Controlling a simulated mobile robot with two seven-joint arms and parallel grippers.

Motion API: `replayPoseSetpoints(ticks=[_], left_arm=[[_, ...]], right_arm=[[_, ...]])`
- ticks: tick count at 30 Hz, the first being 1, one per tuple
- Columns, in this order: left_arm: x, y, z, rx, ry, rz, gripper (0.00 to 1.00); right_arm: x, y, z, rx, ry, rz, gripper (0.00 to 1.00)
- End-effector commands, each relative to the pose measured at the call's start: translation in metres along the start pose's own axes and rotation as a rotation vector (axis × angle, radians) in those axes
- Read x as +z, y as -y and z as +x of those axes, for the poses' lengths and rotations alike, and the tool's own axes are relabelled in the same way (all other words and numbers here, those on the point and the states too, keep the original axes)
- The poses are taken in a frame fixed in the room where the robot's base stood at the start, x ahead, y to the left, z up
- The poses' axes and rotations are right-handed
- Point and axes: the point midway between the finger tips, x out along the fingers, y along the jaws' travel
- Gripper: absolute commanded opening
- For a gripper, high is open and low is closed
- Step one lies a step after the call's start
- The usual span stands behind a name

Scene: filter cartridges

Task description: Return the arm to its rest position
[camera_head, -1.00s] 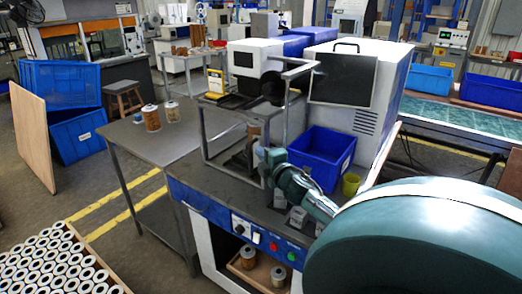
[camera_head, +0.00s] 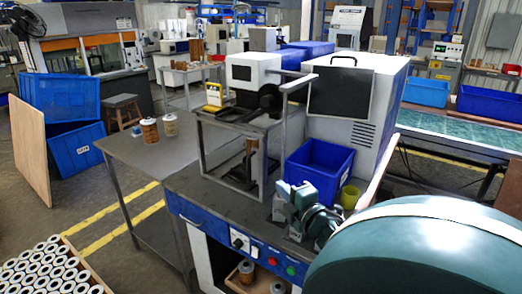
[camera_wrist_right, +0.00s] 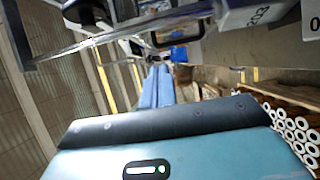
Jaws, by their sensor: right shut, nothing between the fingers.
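My right gripper (camera_head: 284,190) is over the front of the grey workbench (camera_head: 205,188), left of my large teal arm link. Its fingers are shut with nothing between them. In the right wrist view, two blue finger-like bars (camera_wrist_right: 156,88) lie close together beyond my teal wrist. A brown cartridge (camera_head: 251,146) stands inside the metal frame fixture on the bench, behind and left of the gripper and apart from it; it is partly hidden. My left gripper is not in view.
A blue bin (camera_head: 320,165) and a yellow-green cup (camera_head: 350,197) stand just behind my right arm. The metal frame (camera_head: 203,150) is close on the left. Two cartridges (camera_head: 149,130) stand on the side table. A crate of white-ended cartridges (camera_head: 72,250) is at lower left.

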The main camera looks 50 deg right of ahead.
Motion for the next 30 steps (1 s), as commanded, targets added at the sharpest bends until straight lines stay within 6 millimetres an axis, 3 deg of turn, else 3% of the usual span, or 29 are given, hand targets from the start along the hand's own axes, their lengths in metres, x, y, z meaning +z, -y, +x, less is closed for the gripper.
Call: replayPoseSetpoints(ticks=[8, 11, 13, 17, 21, 24, 27, 30], left_arm=[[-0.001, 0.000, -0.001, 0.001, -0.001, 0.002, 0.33], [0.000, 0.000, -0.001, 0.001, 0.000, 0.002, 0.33], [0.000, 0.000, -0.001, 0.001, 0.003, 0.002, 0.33], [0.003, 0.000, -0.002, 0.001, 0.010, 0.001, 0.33], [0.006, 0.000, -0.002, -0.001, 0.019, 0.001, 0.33], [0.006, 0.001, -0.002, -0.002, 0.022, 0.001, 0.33], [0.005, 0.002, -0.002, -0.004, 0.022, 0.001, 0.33], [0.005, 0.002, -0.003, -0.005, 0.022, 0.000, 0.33]], right_arm=[[-0.001, 0.002, -0.002, -0.004, -0.002, 0.007, 0.00], [-0.013, 0.020, -0.006, -0.045, -0.014, 0.071, 0.00], [-0.031, 0.045, -0.014, -0.107, -0.031, 0.167, 0.00], [-0.088, 0.109, -0.044, -0.283, -0.064, 0.439, 0.00], [-0.165, 0.168, -0.093, -0.505, -0.079, 0.754, 0.00], [-0.220, 0.196, -0.131, -0.657, -0.077, 0.956, 0.00], [-0.265, 0.210, -0.166, -0.786, -0.069, 1.114, 0.00], [-0.297, 0.217, -0.192, -0.881, -0.059, 1.221, 0.00]])
